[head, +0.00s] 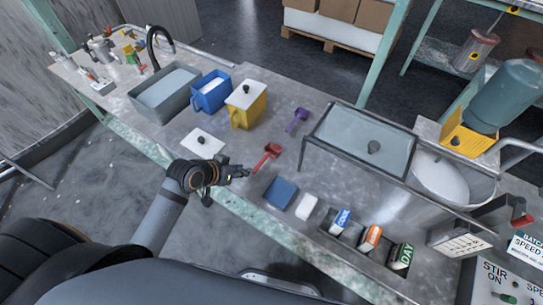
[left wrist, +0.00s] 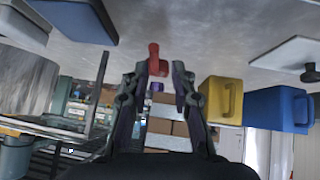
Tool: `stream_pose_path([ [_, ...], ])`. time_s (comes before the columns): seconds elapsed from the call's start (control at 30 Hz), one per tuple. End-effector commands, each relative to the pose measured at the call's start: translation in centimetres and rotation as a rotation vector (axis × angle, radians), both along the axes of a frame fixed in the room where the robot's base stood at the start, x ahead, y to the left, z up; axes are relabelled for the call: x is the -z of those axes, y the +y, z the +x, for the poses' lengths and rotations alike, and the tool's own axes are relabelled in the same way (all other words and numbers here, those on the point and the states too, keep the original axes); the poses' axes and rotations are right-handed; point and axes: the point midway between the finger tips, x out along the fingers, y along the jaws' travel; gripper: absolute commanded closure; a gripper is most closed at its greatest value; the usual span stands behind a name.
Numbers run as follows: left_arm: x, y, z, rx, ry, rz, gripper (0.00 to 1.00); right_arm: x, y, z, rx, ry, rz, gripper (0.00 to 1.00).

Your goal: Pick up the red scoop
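The red scoop (head: 270,152) lies on the metal bench, its handle pointing toward my left gripper (head: 240,172). My left gripper is just short of the handle end, low over the bench near its front edge. In the left wrist view the two fingers (left wrist: 160,76) stand apart. The red scoop (left wrist: 154,55) shows between and beyond the fingertips, closer to the left finger in the picture. I cannot tell whether anything touches. My right gripper is not in view.
A purple scoop (head: 298,117) lies behind the red one. A white lid (head: 203,142) lies left, with yellow (head: 245,106) and blue (head: 209,93) bins behind. A blue pad (head: 280,193) and white block (head: 307,206) are right. A large covered basin (head: 352,143) stands farther right.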

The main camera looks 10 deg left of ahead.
Motion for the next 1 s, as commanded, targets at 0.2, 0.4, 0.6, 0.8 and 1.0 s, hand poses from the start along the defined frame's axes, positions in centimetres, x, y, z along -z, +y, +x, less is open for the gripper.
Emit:
stream_pose_path([
  [0.2, -1.4, -0.8, 1.3, 0.024, -0.053, -0.053, 0.75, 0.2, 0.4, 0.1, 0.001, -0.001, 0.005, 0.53],
  [0.4, 0.7, -1.9, 3.1, 0.02, -0.053, -0.058, 0.75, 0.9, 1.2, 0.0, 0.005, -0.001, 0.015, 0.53],
  [0.6, 2.2, -2.6, 4.5, 0.023, -0.052, -0.052, 0.75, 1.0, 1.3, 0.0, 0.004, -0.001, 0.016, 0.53],
  [0.8, 2.9, -3.1, 5.4, 0.022, -0.051, -0.054, 0.75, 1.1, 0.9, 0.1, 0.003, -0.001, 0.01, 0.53],
  [1.0, 5.1, -4.3, 7.7, 0.021, -0.051, -0.053, 0.75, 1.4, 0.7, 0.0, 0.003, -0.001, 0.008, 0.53],
])
